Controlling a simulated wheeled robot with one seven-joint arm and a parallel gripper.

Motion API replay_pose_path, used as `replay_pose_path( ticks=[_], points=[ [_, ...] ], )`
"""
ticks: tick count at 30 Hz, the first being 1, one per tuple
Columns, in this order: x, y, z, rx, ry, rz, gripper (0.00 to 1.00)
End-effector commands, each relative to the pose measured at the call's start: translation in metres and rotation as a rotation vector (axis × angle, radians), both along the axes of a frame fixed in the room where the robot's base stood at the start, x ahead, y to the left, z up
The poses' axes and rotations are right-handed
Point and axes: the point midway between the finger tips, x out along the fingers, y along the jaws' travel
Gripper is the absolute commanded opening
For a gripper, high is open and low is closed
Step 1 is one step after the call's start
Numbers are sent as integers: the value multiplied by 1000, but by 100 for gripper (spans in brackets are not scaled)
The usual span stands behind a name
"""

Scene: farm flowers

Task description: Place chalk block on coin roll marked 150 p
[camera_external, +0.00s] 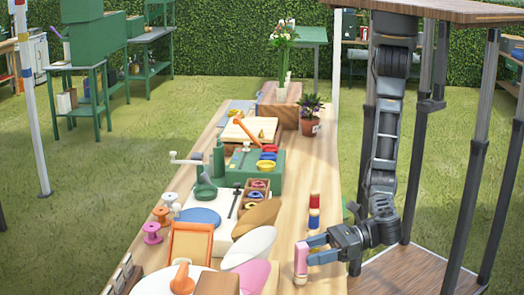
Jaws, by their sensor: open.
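No 150 p marking is readable, and I cannot tell for sure which piece is the chalk block or the coin roll.
To the left lie brown, white and pink oval pieces (249,246), an orange frame (191,241) and several spools (152,232). A green crank device (205,185) and a potted plant (311,117) stand farther back. Bare table (285,200) lies left of the red and blue pieces.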

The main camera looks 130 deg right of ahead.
Motion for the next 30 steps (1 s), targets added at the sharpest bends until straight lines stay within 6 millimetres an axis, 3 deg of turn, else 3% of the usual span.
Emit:
replay_pose_path(
  ticks=[6,12,30],
  points=[
    [-40,17,5,1,0,2,59],
    [-61,25,7,0,1,0,59],
    [-66,27,8,2,0,-1,59]
  ],
)
